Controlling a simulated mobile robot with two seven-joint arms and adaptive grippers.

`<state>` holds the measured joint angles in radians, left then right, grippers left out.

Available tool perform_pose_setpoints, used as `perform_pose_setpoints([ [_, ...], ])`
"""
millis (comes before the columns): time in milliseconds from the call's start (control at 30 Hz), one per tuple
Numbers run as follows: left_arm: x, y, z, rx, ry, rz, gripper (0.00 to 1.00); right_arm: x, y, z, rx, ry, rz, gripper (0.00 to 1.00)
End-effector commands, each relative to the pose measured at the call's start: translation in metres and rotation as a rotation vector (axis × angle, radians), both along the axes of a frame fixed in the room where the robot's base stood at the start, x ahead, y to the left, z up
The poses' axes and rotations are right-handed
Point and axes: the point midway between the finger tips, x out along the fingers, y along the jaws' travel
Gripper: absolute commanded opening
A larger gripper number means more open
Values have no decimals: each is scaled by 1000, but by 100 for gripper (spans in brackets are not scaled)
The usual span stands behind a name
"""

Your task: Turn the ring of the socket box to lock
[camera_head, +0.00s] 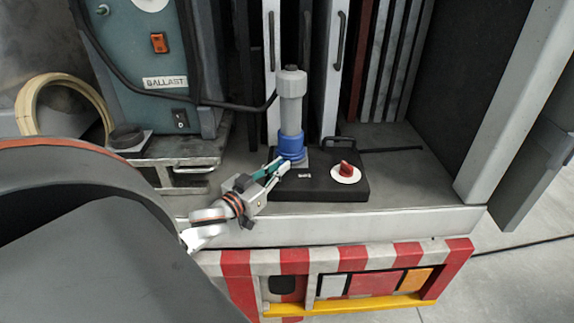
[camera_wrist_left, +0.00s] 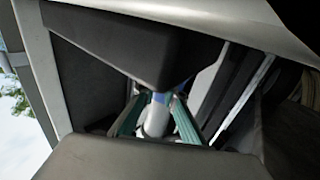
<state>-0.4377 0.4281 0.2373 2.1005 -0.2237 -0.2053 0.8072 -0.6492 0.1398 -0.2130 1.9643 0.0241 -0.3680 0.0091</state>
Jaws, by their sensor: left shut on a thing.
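The socket box (camera_head: 335,184) is a low black box on the truck's grey deck, with a red knob (camera_head: 346,170) on a white disc at its right. A grey plug (camera_head: 291,97) stands upright in its left part, with a blue ring (camera_head: 291,147) around its lower end. My left gripper (camera_head: 277,168) reaches in from the left, its teal-lined fingers at the lower part of the blue ring, shut on it. In the left wrist view the fingers (camera_wrist_left: 158,122) stand on both sides of the grey and blue plug; the contact is partly hidden. My right gripper is not in view.
A blue-grey ballast unit (camera_head: 150,65) stands left of the box, and a black cable (camera_head: 225,104) runs from it to the plug. Upright panels with handles (camera_head: 338,40) stand close behind. A red-and-white striped bumper (camera_head: 340,275) lies below the deck edge.

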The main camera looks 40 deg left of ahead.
Motion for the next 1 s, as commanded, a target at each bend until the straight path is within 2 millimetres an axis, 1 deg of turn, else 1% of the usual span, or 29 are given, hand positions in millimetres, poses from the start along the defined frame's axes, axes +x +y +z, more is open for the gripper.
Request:
perform_pose_setpoints([
  [33, -3, 1, -4, -2, 8, 0, 0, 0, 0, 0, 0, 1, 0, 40],
  [200, -6, 4, -5, -2, 9, -1, 0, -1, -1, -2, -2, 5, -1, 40],
  [600, -6, 4, -5, -2, 9, -1, 0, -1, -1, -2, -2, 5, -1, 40],
  [633, -6, 4, -5, -2, 9, -1, 19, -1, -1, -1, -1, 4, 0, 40],
  [667, -6, 4, -5, -2, 9, -1, 26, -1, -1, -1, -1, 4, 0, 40],
  [700, -6, 4, -5, -2, 9, -1, 29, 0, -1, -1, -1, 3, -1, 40],
  [1000, -6, 5, -5, -2, 8, 0, 29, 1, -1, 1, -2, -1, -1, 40],
])
